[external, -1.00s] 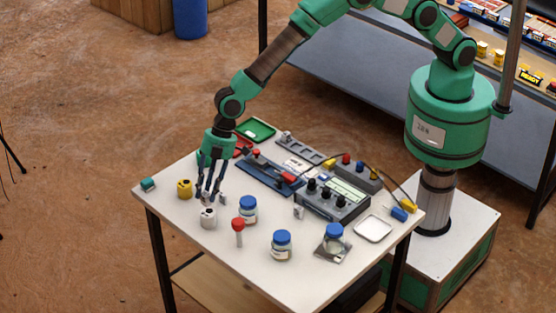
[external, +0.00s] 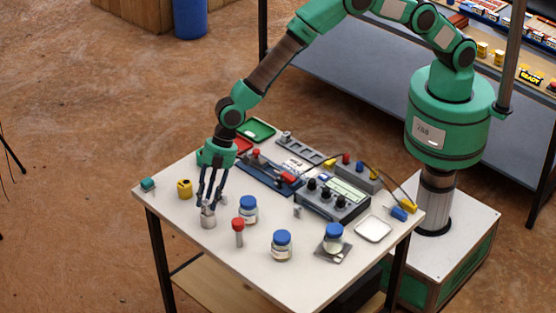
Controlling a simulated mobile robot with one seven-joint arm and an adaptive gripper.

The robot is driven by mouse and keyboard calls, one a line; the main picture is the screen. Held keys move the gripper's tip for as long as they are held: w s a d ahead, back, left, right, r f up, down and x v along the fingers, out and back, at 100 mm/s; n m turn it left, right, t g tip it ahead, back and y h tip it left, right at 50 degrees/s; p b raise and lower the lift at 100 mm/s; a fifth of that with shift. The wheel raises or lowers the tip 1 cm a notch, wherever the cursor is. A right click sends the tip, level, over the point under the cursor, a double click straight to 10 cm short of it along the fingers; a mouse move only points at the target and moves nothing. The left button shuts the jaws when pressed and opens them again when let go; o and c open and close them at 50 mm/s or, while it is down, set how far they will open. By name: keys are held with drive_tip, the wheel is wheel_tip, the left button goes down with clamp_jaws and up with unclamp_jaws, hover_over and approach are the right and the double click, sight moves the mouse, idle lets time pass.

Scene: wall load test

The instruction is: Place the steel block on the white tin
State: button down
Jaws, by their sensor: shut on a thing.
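The white tin (external: 208,222) is a small pale cylinder near the left front part of the white table. My gripper (external: 207,206) points down directly over it, with its fingers closed around a small grey steel block (external: 208,209). The block is at the tin's top; I cannot tell whether it touches the tin. The fingers partly hide the block and the tin's upper side.
A red-capped tube (external: 238,232) and a blue-capped jar (external: 249,210) stand close to the right of the tin. Another jar (external: 282,246) and a grey meter box (external: 333,198) stand further right. The front left tabletop is clear.

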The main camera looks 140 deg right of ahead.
drive_tip(key=shift+f, duration=0.1)
drive_tip(key=c, duration=1.3)
unclamp_jaws()
drive_tip(key=shift+c, duration=0.2)
drive_tip(key=shift+r, duration=0.3)
drive_tip(key=v, duration=1.1)
drive_tip(key=shift+s+r+p, duration=0.2)
drive_tip(key=shift+r+p, duration=0.1)
drive_tip(key=shift+p, duration=0.15)
drive_tip(key=shift+r, duration=0.1)
